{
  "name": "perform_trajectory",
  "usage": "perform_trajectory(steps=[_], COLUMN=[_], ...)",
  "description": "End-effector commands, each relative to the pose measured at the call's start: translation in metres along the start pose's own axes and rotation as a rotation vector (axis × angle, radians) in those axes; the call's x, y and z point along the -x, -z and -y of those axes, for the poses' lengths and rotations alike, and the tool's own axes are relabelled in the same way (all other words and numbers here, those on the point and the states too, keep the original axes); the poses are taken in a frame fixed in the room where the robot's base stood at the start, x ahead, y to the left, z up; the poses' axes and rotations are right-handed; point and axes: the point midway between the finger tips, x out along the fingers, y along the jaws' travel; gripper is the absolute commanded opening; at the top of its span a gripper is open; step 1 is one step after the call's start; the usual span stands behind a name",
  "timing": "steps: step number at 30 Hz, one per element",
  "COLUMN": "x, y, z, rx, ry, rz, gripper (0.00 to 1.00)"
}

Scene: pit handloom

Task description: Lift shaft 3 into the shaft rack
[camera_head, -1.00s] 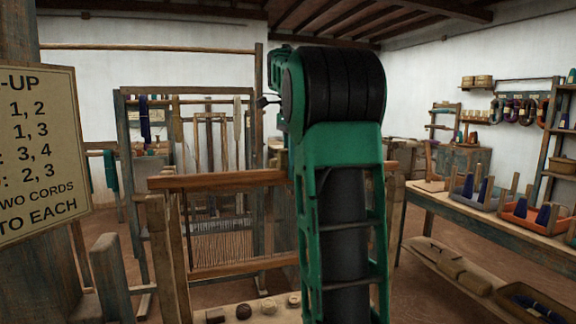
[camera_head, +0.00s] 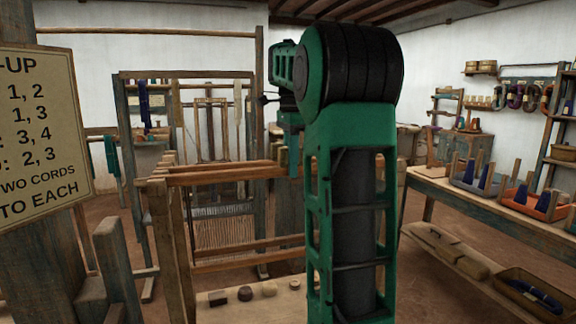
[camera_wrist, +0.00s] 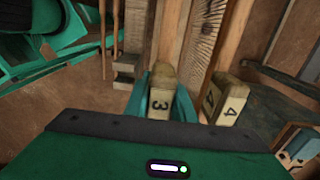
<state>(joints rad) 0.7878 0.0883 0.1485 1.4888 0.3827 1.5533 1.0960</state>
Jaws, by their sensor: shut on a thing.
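In the wrist view my gripper (camera_wrist: 161,90) is shut on the pale end block of shaft 3 (camera_wrist: 157,104), with a green finger on either side of it. The block bears a black "3". Wooden bars (camera_head: 225,178) run behind the arm, with cords hanging below (camera_head: 222,233). I cannot tell which structure is the shaft rack.
A lettered sign (camera_head: 38,140) on a post stands close at left. Wooden posts (camera_head: 162,240) stand left of the bars. Small round and square pieces (camera_head: 245,293) lie on a board in front.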

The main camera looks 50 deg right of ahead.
Motion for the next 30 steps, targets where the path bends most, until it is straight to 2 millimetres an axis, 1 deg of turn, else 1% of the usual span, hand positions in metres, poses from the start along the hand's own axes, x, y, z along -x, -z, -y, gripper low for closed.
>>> perform_trajectory(steps=[10, 11, 12, 13, 23, 30], x=[-0.0005, -0.0005, -0.0005, -0.0004, -0.0003, 0.0071], y=[-0.0001, -0.0001, 0.0000, 0.0000, 0.0002, -0.0002], z=[-0.0013, -0.0013, -0.0012, -0.0012, -0.0005, -0.0001], rx=[-0.001, -0.001, -0.001, -0.001, -0.001, 0.000], ry=[-0.004, -0.004, -0.004, -0.004, -0.003, -0.002], rz=[0.001, 0.001, 0.001, 0.001, 0.001, 0.001], gripper=[0.00, 0.30, 0.39, 0.44, 0.44, 0.44])
